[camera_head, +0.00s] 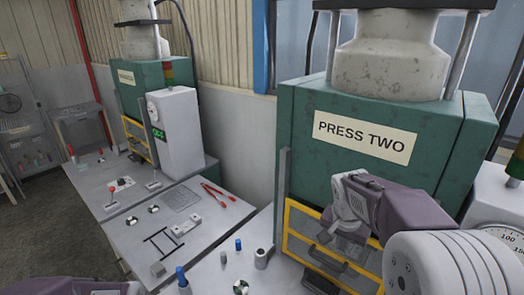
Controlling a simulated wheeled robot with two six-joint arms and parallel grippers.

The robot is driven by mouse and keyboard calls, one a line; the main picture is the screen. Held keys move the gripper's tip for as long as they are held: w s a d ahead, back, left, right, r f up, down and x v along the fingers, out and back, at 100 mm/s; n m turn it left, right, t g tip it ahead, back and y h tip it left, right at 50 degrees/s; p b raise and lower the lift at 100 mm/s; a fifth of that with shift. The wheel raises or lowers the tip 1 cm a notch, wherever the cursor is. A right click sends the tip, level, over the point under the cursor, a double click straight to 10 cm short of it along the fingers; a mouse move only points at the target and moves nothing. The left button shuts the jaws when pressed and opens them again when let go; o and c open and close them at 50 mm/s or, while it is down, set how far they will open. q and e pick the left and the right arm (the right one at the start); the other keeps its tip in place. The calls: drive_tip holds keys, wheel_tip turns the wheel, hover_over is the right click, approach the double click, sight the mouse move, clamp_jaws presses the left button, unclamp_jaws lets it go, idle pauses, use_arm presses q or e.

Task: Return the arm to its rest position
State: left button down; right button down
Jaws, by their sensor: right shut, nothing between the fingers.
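My right arm comes in from the lower right, with purple and white links, and is bent in front of the press marked PRESS TWO (362,136). My right gripper (328,264) is at the end of it, pointing down in front of the yellow-framed guard (298,222) of that press. It is shut and empty. The links hide part of the guard, and I cannot tell whether the gripper touches it. Only a purple and white piece of my left arm shows at the bottom left edge; its gripper is not in view.
A second green press (143,82) stands farther back, beside a white box with a green display (175,130). Red-handled pliers (222,196) and small parts lie on the grey bench (205,235). A white dial gauge (503,240) is at the right edge. Open floor lies at the left.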

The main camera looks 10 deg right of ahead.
drive_tip(key=s+a+f+n+g+y+b, duration=0.1)
drive_tip(key=s+a+f+n+y, duration=0.1)
drive_tip(key=s+a+f+n, duration=0.7)
drive_tip(key=s+a+f, duration=0.3)
drive_tip(key=f, duration=0.3)
drive_tip(key=shift+y+b, duration=0.3)
drive_tip(key=shift+b, duration=0.05)
drive_tip(key=shift+f, duration=0.15)
